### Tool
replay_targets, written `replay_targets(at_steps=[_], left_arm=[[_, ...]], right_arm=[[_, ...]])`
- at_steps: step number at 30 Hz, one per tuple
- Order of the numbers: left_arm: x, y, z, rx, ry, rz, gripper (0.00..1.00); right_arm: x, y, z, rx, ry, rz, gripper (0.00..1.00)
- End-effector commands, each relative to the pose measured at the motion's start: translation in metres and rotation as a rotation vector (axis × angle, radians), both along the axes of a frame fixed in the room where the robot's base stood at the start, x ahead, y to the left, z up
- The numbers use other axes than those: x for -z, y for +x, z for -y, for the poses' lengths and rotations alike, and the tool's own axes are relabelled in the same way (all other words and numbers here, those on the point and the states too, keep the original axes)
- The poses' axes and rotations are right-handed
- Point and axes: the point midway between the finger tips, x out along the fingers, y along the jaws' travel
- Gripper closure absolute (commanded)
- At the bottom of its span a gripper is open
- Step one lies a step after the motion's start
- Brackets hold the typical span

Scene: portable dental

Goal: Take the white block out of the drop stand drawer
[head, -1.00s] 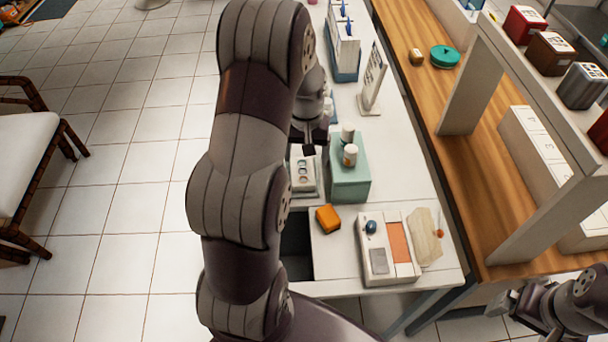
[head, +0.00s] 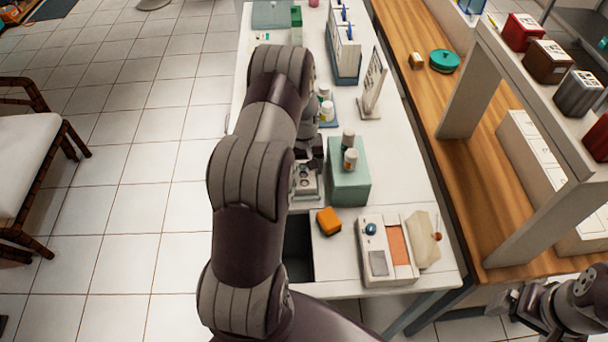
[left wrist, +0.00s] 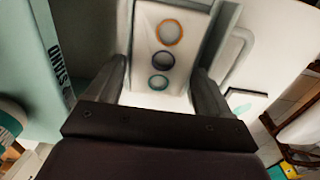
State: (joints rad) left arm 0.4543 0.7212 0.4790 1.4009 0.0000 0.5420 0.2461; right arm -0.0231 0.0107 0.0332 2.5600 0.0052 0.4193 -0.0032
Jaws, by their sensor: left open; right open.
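The drop stand (head: 350,185) is a pale green box on the white table, with two small bottles on top. Lettering shows on its side at the left of the left wrist view (left wrist: 55,45). Beside it lies the white block (head: 307,187), partly hidden by my left arm in the head view. In the left wrist view the block (left wrist: 150,30) shows orange, purple and teal rings. My left gripper (left wrist: 160,75) is open, its fingers on either side of the block; contact cannot be told. The drawer's edges are mostly hidden. My right gripper (head: 518,302) is open, far from the stand.
An orange block (head: 328,222) and a white tray unit (head: 375,270) are on the table in front of the stand. A dark open recess (head: 298,250) lies beside my left arm. A sign holder (head: 373,85) and more bottles (head: 326,108) stand behind.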

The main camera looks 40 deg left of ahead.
Motion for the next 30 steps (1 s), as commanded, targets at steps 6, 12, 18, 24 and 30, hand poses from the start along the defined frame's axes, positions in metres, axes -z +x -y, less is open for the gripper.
replay_targets(at_steps=[6,12,18,24,30], left_arm=[[0.003,0.0,0.0,0.0,0.001,0.002,0.19],[0.003,0.0,0.0,0.0,0.001,0.002,0.69],[0.002,0.001,0.0,0.0,0.001,0.003,0.69],[-0.03,0.002,-0.001,0.0,0.004,0.007,0.69],[-0.078,0.001,-0.001,0.0,0.002,0.004,0.69]], right_arm=[[0.0,0.0,0.0,0.0,0.0,0.0,0.05],[0.0,0.0,0.0,0.0,0.0,0.0,0.05],[0.0,0.0,0.0,0.0,0.0,0.0,0.05],[0.006,0.0,0.0,0.0,0.0,0.0,0.05],[0.012,0.0,0.0,0.0,0.0,0.0,0.05]])
